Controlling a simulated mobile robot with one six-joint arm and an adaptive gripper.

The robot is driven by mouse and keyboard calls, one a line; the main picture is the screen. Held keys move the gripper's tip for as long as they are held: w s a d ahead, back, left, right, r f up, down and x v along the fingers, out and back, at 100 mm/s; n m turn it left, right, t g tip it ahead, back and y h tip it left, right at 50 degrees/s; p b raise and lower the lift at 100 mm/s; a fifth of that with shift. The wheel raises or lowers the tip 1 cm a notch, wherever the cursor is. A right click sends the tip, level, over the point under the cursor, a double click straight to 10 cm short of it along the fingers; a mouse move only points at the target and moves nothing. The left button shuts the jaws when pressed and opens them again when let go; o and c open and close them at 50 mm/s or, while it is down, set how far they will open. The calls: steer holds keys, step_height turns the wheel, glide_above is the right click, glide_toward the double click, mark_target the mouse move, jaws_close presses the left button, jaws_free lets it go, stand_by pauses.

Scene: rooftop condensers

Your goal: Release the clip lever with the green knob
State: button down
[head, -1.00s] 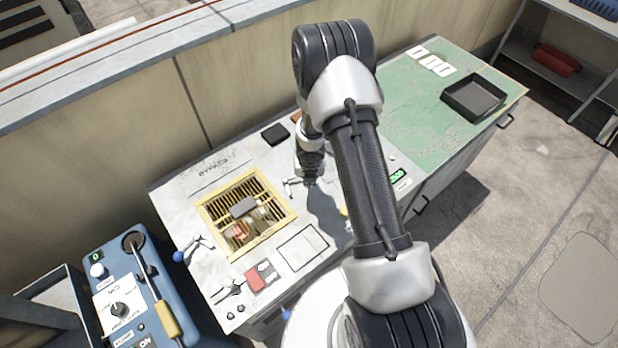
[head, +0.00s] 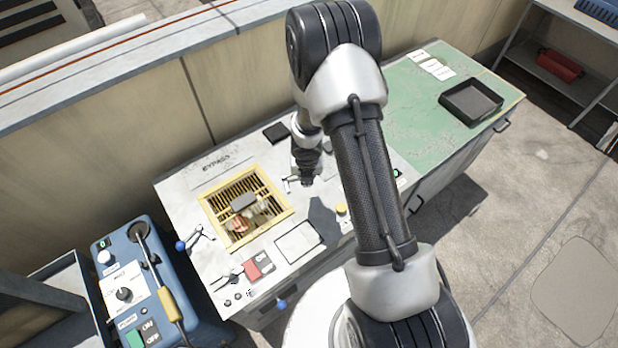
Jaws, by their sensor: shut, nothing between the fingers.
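A yellow-framed grille (head: 277,214) is set in the grey bench top, with a dark block and reddish pieces in it. A small metal clip (head: 290,183) stands at its right side, right beside my gripper (head: 306,181). I see no green knob; it may be hidden behind my gripper. My gripper is shut and empty, pointing down just above the bench near that clip. I cannot tell whether they touch. Another clip lever (head: 191,240) at the grille's left has a blue knob. A further blue knob (head: 281,304) shows at the bench's front edge.
A red-and-white switch (head: 258,268) and pliers-like tool (head: 228,279) lie at the front. A blue control box (head: 128,285) stands left. A black tray (head: 470,101) sits on the green mat (head: 420,130). My arm covers part of the bench. A wall runs behind.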

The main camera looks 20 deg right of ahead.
steer(key=p+v, duration=0.1)
steer(key=v, duration=0.2)
steer(key=shift+s+d+r, duration=0.1)
steer(key=shift+s+r, duration=0.1)
steer(key=shift+s, duration=0.1)
